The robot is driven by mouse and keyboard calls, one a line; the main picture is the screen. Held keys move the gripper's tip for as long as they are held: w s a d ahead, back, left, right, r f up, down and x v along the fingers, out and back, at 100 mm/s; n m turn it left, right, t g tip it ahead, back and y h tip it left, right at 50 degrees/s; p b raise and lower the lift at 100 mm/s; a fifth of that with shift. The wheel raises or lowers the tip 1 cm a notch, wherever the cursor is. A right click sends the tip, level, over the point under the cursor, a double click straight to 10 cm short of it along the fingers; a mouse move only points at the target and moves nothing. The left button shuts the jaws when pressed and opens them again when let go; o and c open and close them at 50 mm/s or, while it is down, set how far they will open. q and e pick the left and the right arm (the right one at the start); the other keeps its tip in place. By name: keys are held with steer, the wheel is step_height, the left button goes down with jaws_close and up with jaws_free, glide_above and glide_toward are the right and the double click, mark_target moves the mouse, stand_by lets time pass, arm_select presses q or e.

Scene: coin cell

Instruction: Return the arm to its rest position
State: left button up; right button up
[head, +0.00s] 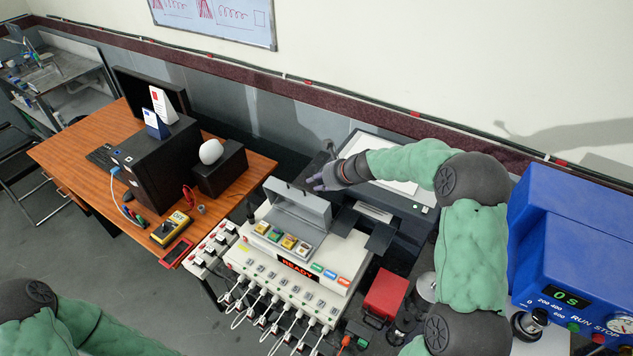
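My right arm, in a green padded sleeve, reaches in from the lower right of the head view and bends left. Its gripper (314,182) is above the raised grey lid (297,208) of the white tester, close to the printer behind it. The fingers are small and dark here, and I cannot tell whether they are open or shut. I see no object in them. My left arm (75,325) shows only at the bottom left corner; its gripper is out of the picture.
The white tester (262,258) reads READY, with plugged cables along its front. A black printer (405,200) stands behind. A red box (385,293) and a blue machine (570,240) are on the right. A wooden desk (75,155) with a black computer (160,165) is on the left.

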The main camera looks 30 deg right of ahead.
steer(key=shift+f, duration=0.1)
steer(key=s+a+f+n+g, duration=0.3)
steer(key=s+a+f+n, duration=0.25)
steer(key=s+f, duration=0.4)
steer(key=s+a+f+n+g, duration=0.2)
steer(key=s+a+f+n, duration=0.4)
steer(key=f, duration=0.7)
steer(key=s+a+f+n+g, duration=0.1)
steer(key=s+a+f+n, duration=0.15)
steer(key=s+n, duration=0.35)
steer(key=s+a+f+n+g, duration=0.1)
steer(key=s+a+f+n, duration=0.2)
steer(key=s, duration=0.5)
steer(key=s+a+f+n+g, duration=0.1)
steer(key=s+a+n, duration=0.3)
steer(key=s+n, duration=0.15)
step_height(320, 180, down, 18)
steer(key=w+a+b, duration=0.1)
steer(key=b, duration=1.9)
steer(key=shift+w+f, duration=0.25)
steer(key=shift+w, duration=0.15)
